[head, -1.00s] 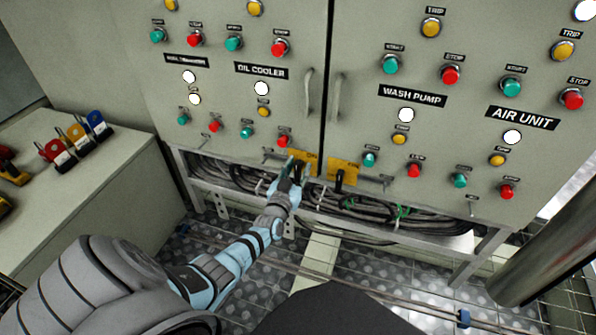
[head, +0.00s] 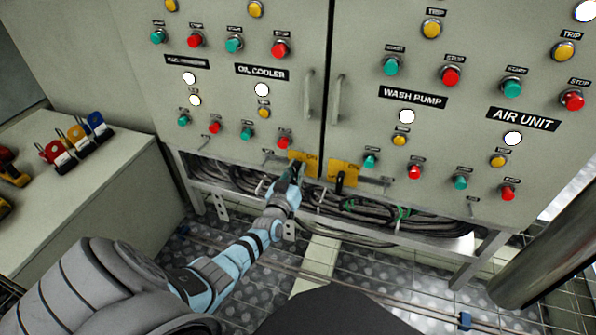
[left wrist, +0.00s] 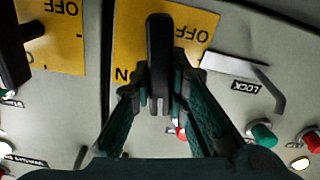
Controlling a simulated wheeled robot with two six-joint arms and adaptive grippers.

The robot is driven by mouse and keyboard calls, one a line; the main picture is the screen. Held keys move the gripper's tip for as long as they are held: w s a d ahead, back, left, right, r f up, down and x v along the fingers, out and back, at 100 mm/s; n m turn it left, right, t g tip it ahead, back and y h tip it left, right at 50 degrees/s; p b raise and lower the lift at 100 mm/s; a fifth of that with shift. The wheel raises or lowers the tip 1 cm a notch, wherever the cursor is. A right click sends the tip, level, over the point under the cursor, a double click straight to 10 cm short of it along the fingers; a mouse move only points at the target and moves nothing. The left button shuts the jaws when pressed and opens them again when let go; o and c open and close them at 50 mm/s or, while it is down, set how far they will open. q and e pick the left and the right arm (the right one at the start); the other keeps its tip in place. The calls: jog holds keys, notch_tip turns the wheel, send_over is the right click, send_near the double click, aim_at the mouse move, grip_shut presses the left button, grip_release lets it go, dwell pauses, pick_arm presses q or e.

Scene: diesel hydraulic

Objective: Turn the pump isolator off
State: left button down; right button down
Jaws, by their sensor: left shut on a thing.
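My left gripper (head: 293,172) is at the lower edge of the grey cabinet, at the left one of two yellow isolator plates (head: 304,159). In the left wrist view the gripper (left wrist: 163,88) is shut on the black isolator handle (left wrist: 160,45), with one finger on each side. The handle stands upright in that view on the yellow plate (left wrist: 205,22). Upside-down "OFF" shows to the handle's right and part of "ON" at its lower left. A second yellow plate (head: 346,167) with its own black handle (head: 339,179) is to the right. My right gripper is out of view.
Green, red and yellow buttons cover the cabinet (head: 225,105) above. Metal lock brackets (head: 375,181) stick out beside the plates. Cables (head: 375,216) hang below in an open frame. A bench (head: 110,195) with several padlocks (head: 75,140) stands at the left.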

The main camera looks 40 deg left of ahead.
pick_arm(q)
jog(key=shift+f+n, duration=0.1)
jog(key=shift+n, duration=0.8)
jog(key=n, duration=0.1)
jog(key=n+b, duration=0.1)
jog(key=shift+s+a+f+n, duration=0.1)
jog(key=shift+a+n, duration=0.05)
jog(key=shift+n, duration=0.15)
jog(key=n, duration=0.2)
jog(key=n+b, duration=0.1)
jog(key=n, duration=0.2)
jog(key=shift+a+f+n, duration=0.2)
jog(key=shift+n, duration=0.1)
jog(key=n+b, duration=0.1)
jog(key=n, duration=0.2)
jog(key=shift+f, duration=0.2)
jog(key=shift+n+b, duration=0.45)
jog(key=shift+n, duration=0.75)
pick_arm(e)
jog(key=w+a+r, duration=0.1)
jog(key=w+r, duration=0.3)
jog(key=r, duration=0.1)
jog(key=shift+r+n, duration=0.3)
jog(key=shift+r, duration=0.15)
pick_arm(q)
jog(key=c, duration=1.6)
grip_release()
jog(key=shift+o, duration=0.2)
